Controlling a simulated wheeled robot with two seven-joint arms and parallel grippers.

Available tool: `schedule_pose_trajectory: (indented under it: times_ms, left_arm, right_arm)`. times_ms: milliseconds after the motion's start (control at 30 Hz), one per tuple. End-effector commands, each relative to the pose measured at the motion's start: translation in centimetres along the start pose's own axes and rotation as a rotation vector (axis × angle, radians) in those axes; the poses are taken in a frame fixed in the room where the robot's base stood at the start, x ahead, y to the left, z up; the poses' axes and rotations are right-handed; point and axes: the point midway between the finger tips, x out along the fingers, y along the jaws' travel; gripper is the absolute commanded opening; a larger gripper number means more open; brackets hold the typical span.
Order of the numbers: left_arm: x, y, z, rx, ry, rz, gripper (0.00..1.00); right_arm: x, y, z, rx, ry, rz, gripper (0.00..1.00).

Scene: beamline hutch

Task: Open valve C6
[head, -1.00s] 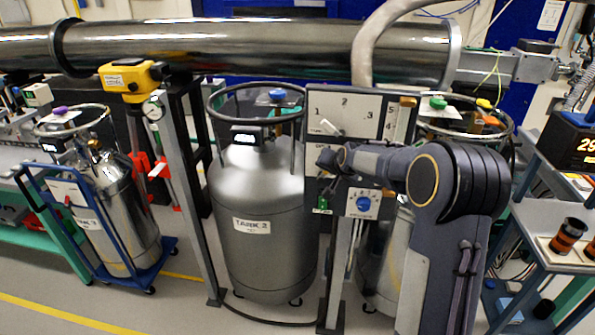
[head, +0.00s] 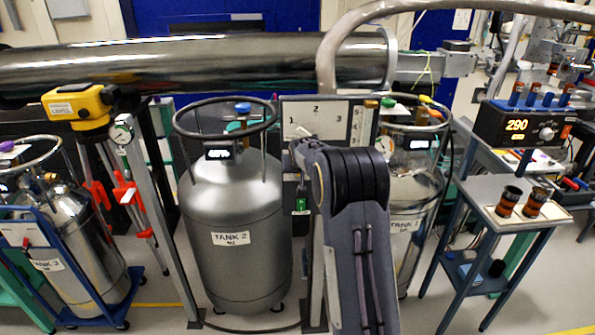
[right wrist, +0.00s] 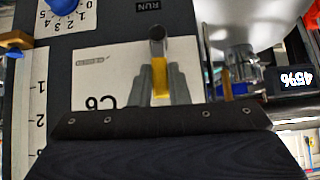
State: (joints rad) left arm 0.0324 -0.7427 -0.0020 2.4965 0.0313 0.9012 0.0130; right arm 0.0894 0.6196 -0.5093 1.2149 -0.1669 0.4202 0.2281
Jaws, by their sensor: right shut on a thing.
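In the right wrist view, a white plate marked C6 (right wrist: 95,85) sits on the dark panel, its letters upside down and partly covered. A valve handle, yellow with a dark rounded end (right wrist: 157,36), stands out over this plate. My right gripper (right wrist: 161,72) is shut on the yellow part of the handle. In the head view my right arm covers the lower part of the panel (head: 297,103), so this gripper and the C6 valve cannot be made out there. My left gripper is not in view.
Tank 2 (head: 232,205) stands left of my right arm, another tank (head: 418,190) right of it. A blue knob (right wrist: 62,4) and a RUN label (right wrist: 149,6) are close to the valve. A steel beam pipe (head: 190,65) runs behind. A side table (head: 480,200) stands right.

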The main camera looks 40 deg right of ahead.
Motion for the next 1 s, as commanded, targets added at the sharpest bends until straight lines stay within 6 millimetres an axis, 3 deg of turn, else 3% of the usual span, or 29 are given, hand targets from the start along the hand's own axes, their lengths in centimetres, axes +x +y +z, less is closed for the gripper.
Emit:
schedule_pose_trajectory:
  times_ms: [233,267,400,733,1000]
  left_arm:
    - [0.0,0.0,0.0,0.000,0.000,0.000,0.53]
    - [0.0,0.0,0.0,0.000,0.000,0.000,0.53]
    - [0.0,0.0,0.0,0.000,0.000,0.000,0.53]
    - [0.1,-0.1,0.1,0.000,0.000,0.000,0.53]
    - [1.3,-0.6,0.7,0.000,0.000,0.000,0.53]
  right_arm:
    - [0.1,-0.1,0.1,-0.001,-0.001,-0.001,0.00]
    - [0.1,-0.1,0.1,-0.001,-0.001,-0.001,0.19]
    - [0.0,-0.1,0.1,-0.001,-0.001,-0.001,0.37]
    - [-0.3,-0.1,0.0,0.000,0.002,-0.002,0.37]
    - [-4.4,-0.2,0.1,-0.001,0.005,-0.005,0.37]
